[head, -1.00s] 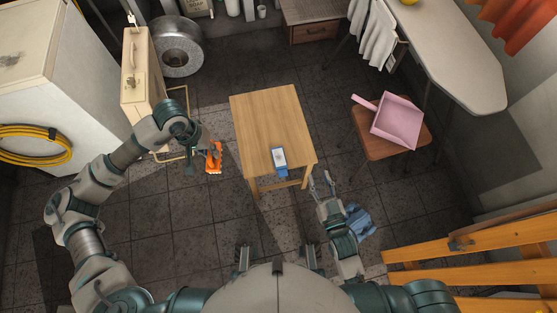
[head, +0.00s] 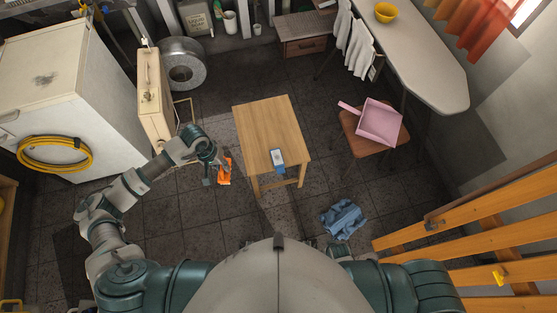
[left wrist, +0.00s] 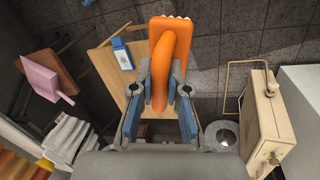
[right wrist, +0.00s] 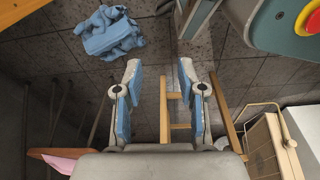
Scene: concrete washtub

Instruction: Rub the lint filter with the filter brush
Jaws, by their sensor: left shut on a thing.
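The filter brush (head: 224,171) is orange with a looped handle and pale bristles. My left gripper (head: 213,168) is shut on its handle and holds it in the air, left of the small wooden table. In the left wrist view the brush (left wrist: 170,35) stands out beyond the fingers (left wrist: 164,88). The lint filter (head: 277,158), a small white and blue piece, lies near the table's front edge, apart from the brush. It also shows in the left wrist view (left wrist: 122,54).
The wooden table (head: 268,118) is otherwise bare. A blue cloth (head: 343,219) lies on the floor at its right front. A pink dustpan (head: 379,122) rests on a brown stool (head: 365,145). A beige case (head: 157,95) stands at the left.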

